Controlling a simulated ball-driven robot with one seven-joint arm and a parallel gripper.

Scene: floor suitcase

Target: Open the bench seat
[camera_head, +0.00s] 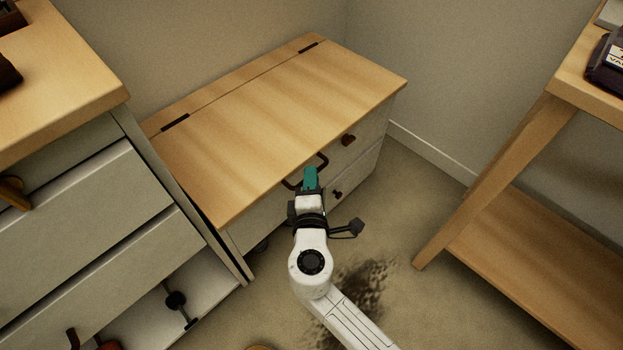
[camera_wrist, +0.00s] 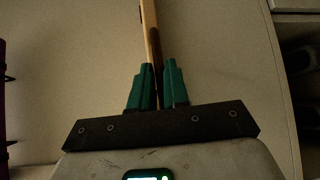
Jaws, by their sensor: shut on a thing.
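The bench seat (camera_head: 270,120) is a low box with a light wooden lid, two dark hinges along the back edge and a pale front. A dark brown loop handle (camera_head: 322,161) sits at the middle of the lid's front edge. My gripper (camera_head: 310,172), with green fingers, is at this handle and covers part of it. In the wrist view the fingers (camera_wrist: 158,85) are closed together on a narrow brown piece, apparently the handle, beside the thin wooden lid edge (camera_wrist: 148,18). The lid looks down or nearly so; a small gap cannot be ruled out.
A drawer cabinet (camera_head: 90,215) stands close on the left, its lower drawer (camera_head: 190,290) pulled out. A wooden shelf table (camera_head: 540,235) stands on the right. The bench front has dark knobs (camera_head: 348,140). Carpet with a dark stain (camera_head: 372,285) lies in front.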

